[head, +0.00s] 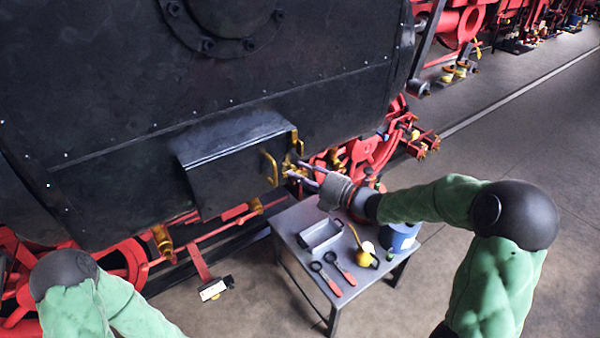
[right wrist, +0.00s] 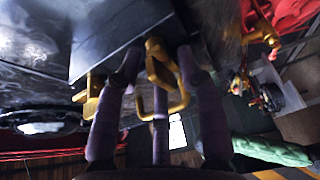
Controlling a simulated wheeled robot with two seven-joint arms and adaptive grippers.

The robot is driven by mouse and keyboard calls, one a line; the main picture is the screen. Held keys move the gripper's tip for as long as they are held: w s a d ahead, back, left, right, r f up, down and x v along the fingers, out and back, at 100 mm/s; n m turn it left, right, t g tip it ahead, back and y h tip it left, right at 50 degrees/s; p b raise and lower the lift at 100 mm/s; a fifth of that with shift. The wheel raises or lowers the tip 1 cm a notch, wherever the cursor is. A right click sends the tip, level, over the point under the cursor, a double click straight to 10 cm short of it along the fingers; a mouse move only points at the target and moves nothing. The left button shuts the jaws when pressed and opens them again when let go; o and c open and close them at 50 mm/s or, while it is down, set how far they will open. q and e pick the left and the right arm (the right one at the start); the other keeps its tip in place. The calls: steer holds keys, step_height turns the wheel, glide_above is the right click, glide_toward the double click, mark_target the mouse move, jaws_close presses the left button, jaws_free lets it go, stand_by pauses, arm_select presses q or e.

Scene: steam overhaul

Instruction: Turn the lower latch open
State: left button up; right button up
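A dark metal box (head: 228,158) with a sloped top sits on the side of the black locomotive. Its front carries a brass loop handle (head: 270,167), and brass latch parts (head: 291,165) sit at its right edge, one above the other. My right gripper (head: 296,172) is at the lower latch part with its fingers apart. In the right wrist view a brass piece (right wrist: 160,68) lies between the spread purple fingertips; I cannot tell whether they touch it. The fingers partly hide the latch. Only part of my left arm shows; its gripper is out of view.
A small grey table (head: 290,255) stands below my right forearm. On it are a metal tray (head: 320,236), two black-and-red tools (head: 332,273), a yellow oil can (head: 366,257) and a blue container (head: 398,238). Red running gear (head: 370,155) is behind the gripper. Open floor lies right.

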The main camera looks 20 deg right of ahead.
steer(key=shift+w+a, duration=0.15)
steer(key=shift+a, duration=0.05)
jaws_close()
steer(key=shift+f, duration=0.1)
